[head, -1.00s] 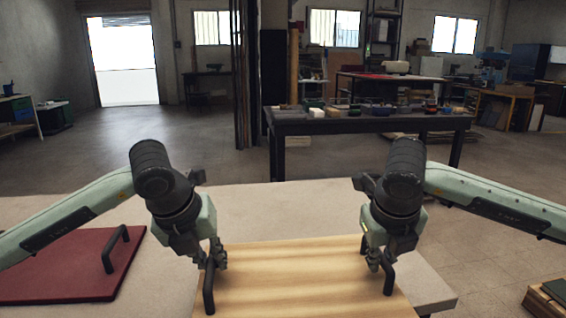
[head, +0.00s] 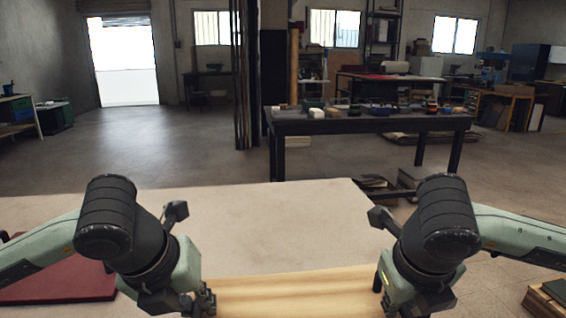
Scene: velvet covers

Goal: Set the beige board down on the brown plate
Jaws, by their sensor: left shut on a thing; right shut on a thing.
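The beige board (head: 290,291) is a pale wood-grained panel at the bottom of the head view, with its near part cut off by the frame edge. My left gripper (head: 204,303) is shut at its left side, on a handle largely hidden by the gripper and frame edge. My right gripper (head: 398,298) is shut at its right side, on the other handle, also mostly hidden. I cannot tell the gap between board and table. I cannot make out a brown plate for certain.
The pale table (head: 270,220) is bare beyond the board. A dark red panel (head: 62,278) lies on its left part, partly behind my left arm. A low wooden stack (head: 545,302) stands at the lower right. A dark workbench (head: 370,123) with several small items is farther back.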

